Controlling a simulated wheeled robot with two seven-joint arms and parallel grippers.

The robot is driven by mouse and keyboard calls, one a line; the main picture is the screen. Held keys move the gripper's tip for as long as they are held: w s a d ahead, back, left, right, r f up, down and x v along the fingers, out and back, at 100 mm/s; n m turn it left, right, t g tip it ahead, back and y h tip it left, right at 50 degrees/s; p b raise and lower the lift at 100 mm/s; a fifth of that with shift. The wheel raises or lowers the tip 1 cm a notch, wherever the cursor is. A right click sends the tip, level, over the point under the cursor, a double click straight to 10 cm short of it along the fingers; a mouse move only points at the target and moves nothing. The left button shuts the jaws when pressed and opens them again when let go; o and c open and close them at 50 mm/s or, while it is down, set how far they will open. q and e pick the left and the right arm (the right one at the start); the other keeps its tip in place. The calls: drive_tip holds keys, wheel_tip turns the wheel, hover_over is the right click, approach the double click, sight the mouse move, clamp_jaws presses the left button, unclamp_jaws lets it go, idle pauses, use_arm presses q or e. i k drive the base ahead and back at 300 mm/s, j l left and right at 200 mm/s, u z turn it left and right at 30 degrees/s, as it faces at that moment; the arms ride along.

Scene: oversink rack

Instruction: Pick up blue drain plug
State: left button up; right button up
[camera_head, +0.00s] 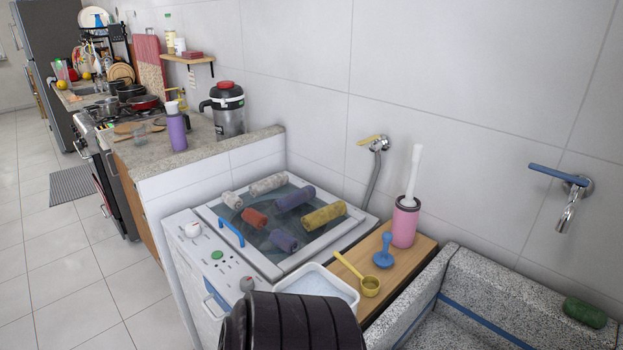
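The blue drain plug (383,252) stands upright on a wooden board (402,284) next to the sink, its narrow knob up and its wide base down. It is right of a yellow scoop (368,285) and in front of a pink brush holder (404,222) with a white handle. A dark ribbed part that looks like my own arm fills the bottom middle and hides part of a white tub. I see no fingertips of either gripper. Nothing touches the plug except the board beneath it.
A white washer (196,263) with several rolled cloths on its lid is left of the board. A white tub (347,293) sits close to the scoop. The speckled sink (455,262) with a green sponge (585,312) is right. A blue-handled tap (572,186) juts from the wall.

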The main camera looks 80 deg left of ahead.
sight(383, 260)
drive_tip(key=u, duration=2.4)
